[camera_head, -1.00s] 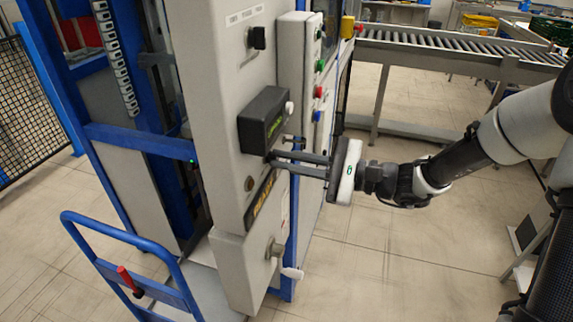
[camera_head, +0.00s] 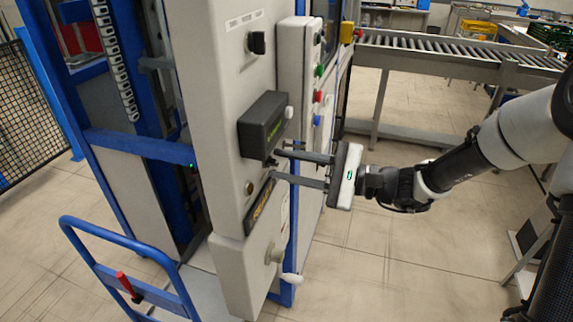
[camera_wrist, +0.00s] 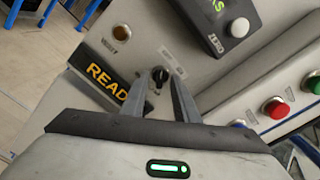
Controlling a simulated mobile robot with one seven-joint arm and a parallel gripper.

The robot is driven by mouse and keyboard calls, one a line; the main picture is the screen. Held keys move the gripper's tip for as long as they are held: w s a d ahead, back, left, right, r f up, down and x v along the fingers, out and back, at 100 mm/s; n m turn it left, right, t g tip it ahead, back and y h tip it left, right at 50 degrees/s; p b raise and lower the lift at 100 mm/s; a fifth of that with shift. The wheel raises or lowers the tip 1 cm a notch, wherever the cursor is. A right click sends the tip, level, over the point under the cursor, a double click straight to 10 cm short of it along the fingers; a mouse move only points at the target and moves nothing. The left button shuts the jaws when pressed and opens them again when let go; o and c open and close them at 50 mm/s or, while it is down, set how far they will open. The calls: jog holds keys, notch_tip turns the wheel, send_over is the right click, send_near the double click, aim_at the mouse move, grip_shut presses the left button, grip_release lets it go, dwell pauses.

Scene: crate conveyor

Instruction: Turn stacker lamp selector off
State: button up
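A small black selector knob (camera_wrist: 160,74) sits on the grey cabinet face, beside the yellow-lettered sign that reads "READ…" (camera_wrist: 107,82). My gripper (camera_wrist: 157,82) is open in the wrist view, with its two fingers apart on either side of the knob's outline. I cannot tell whether the tips reach past it or touch it. In the head view my gripper (camera_head: 276,164) points at the cabinet just below the black display box (camera_head: 264,124); the small knob is mostly hidden there by the fingers. Which way the knob points is hard to tell.
Another black rotary switch (camera_head: 257,42) is higher on the cabinet. A white button (camera_wrist: 238,28) and an amber button (camera_wrist: 121,32) are near the knob. Red (camera_wrist: 276,107) and green (camera_wrist: 314,83) buttons are on the right. A blue trolley (camera_head: 130,270) stands below left.

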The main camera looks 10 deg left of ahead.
jog(key=s+d, duration=0.1)
jog(key=d, duration=1.6)
jog(key=shift+s+d, duration=0.15)
